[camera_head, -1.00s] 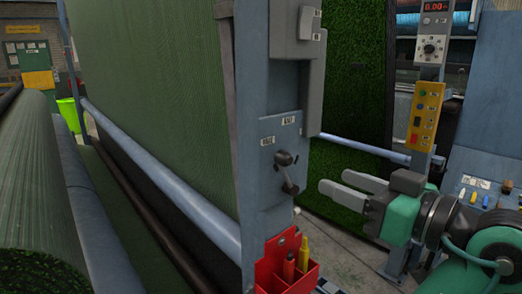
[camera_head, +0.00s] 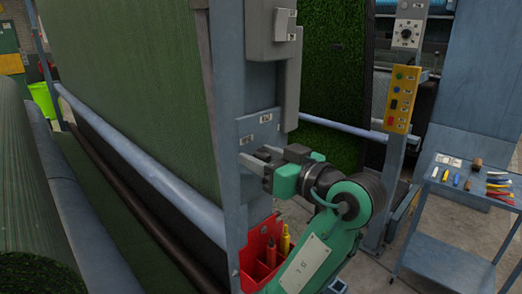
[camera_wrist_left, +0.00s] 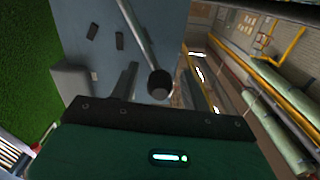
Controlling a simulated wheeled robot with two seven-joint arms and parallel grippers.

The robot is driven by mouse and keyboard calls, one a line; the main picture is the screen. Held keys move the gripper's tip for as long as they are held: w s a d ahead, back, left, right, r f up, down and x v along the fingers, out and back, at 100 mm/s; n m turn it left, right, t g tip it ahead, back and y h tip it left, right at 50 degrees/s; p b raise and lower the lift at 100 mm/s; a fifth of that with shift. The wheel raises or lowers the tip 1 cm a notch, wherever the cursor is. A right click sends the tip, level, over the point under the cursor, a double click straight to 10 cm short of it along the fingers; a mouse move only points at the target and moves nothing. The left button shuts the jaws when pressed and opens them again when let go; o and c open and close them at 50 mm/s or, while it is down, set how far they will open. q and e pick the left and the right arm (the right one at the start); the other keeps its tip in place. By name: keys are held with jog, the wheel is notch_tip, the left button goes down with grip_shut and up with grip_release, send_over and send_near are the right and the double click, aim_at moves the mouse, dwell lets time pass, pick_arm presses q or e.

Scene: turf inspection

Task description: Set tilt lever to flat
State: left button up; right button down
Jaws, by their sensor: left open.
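The tilt lever (camera_wrist_left: 160,84) shows in the left wrist view as a metal rod with a dark round knob, in front of the blue-grey panel. The knob lies between the two fingers, with gaps visible on both sides. In the head view the lever is hidden behind my left gripper (camera_head: 255,158). That gripper is open at the front of the blue-grey post (camera_head: 228,95), just below two small white labels (camera_head: 266,117), whose words I cannot read. My right gripper is not in view.
A red holder (camera_head: 248,258) with tools hangs below the gripper. A grey box (camera_head: 270,30) sits above on the post. A yellow button panel (camera_head: 400,100) stands behind on the right. A blue cart (camera_head: 450,215) with tools is at far right. Green turf hangs left.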

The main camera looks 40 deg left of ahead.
pick_arm(q)
jog(key=shift+a, duration=0.1)
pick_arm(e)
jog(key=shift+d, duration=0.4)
pick_arm(q)
grip_shut()
